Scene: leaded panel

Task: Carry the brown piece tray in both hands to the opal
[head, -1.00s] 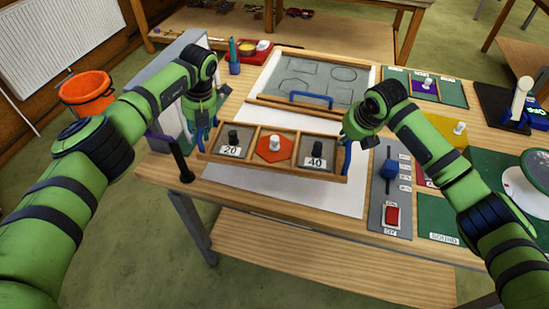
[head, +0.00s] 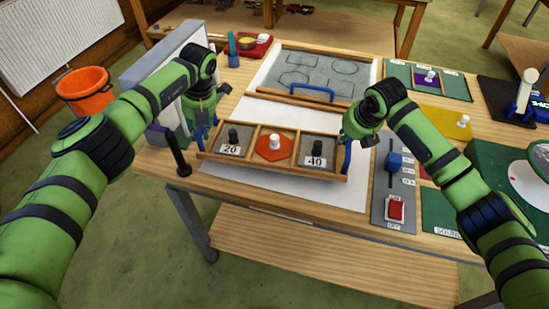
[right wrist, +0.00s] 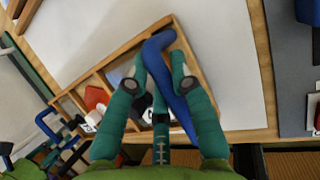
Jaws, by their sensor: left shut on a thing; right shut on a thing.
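The brown piece tray (head: 262,172) is a long wooden tray with three compartments. It holds a black knob marked 20 at left, a red hexagon piece (head: 275,149) with a white knob in the middle, and a black knob marked 40 at right. It looks level above the white sheet at the table's front. My left gripper (head: 200,133) is shut on the tray's left blue handle, partly hidden. My right gripper (head: 349,143) is shut on the right blue handle (head: 347,161); the right wrist view shows this handle (right wrist: 172,85) between its fingers. I cannot tell which thing is the opal.
A grey board (head: 318,76) with drawn outlines and a blue handle lies behind the tray. A grey switch panel (head: 380,205) with a red switch is at right, near coloured pads. A dark post (head: 179,155) stands at the table's left front. An orange bucket (head: 85,92) is on the floor.

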